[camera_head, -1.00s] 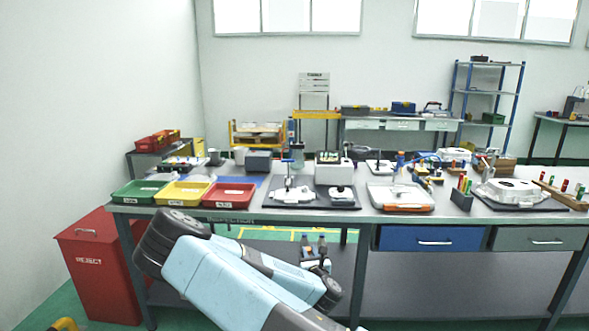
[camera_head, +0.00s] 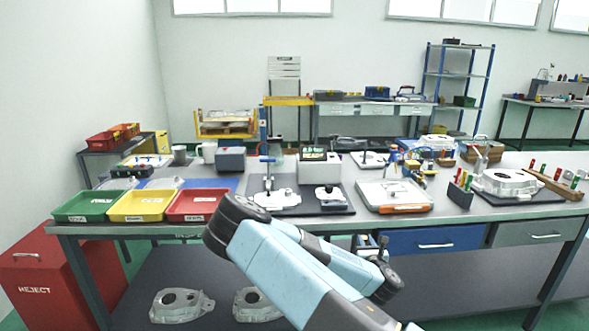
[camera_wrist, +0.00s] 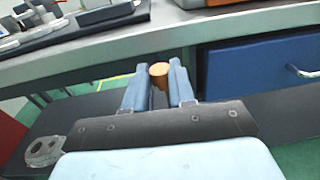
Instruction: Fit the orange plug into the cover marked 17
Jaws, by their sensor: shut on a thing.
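My gripper (camera_wrist: 159,68) is shut on the orange plug (camera_wrist: 158,76), whose round end shows between the fingers in the wrist view. It is in front of the bench edge, apart from any cover. In the head view my gripper (camera_head: 371,245) is mostly hidden behind my arm, and the plug cannot be made out. A pale cast cover (camera_head: 506,182) lies on a dark mat at the bench's right. Smaller white castings (camera_head: 273,198) sit on another dark mat near the middle. No number 17 can be read on any cover.
Green (camera_head: 88,206), yellow (camera_head: 141,205) and red (camera_head: 198,205) trays line the bench's left front. An orange-and-white case (camera_head: 395,195) lies mid-bench. Coloured plugs stand in a dark rack (camera_head: 461,192) and a wooden rack (camera_head: 555,186). A red reject bin (camera_head: 60,280) stands left.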

